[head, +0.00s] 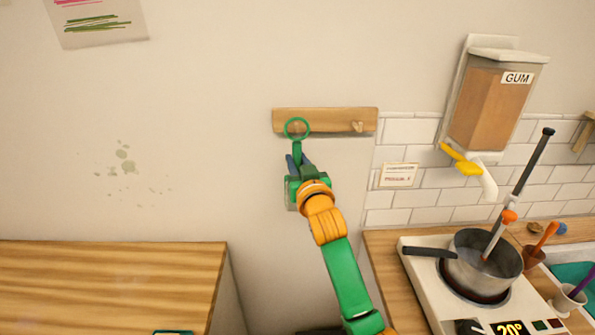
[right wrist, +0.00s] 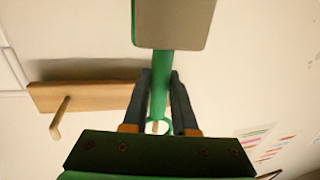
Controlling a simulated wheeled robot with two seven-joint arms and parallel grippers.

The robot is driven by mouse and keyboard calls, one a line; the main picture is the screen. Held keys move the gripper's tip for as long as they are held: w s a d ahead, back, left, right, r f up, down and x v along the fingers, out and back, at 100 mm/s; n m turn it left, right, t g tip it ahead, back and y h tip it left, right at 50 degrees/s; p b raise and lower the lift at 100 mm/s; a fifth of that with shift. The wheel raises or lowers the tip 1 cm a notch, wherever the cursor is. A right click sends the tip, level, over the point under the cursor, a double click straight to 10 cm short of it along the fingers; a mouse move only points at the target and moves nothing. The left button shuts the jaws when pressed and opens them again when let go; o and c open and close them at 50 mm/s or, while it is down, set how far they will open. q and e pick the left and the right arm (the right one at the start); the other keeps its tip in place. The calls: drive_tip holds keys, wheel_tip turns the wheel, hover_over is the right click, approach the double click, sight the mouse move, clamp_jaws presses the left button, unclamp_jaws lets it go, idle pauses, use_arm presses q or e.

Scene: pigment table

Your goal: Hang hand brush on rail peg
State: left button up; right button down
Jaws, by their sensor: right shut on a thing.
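The wooden rail (head: 325,115) is fixed to the wall, with a peg (head: 357,126) at its right. In the right wrist view the rail (right wrist: 85,97) and one peg (right wrist: 61,117) show at left. My right gripper (head: 299,160) is shut on the green handle of the hand brush (right wrist: 160,92). Its green ring (head: 287,127) is up, in front of the rail's left part, where a peg seems to lie behind or inside it; I cannot tell whether the ring is around it. The brush head is mostly hidden in the head view. My left gripper is not in view.
A gum dispenser (head: 487,110) hangs on the wall at right. Below it a pot (head: 482,270) stands on a hot plate (head: 425,290). A wooden counter (head: 110,280) is at lower left. The wall around the rail's left side is clear.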

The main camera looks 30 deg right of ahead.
drive_tip(key=shift+w+d+f+b, duration=0.15)
drive_tip(key=shift+w+d+b, duration=0.15)
drive_tip(key=shift+w, duration=0.25)
drive_tip(key=shift+w+d+f+b, duration=0.2)
drive_tip(key=shift+w+b, duration=0.15)
drive_tip(key=shift+w, duration=0.2)
drive_tip(key=shift+w+d+f+b, duration=0.3)
drive_tip(key=shift+w+f+b, duration=0.3)
drive_tip(key=shift+b, duration=0.05)
drive_tip(key=shift+w+f, duration=0.1)
drive_tip(key=shift+f, duration=0.2)
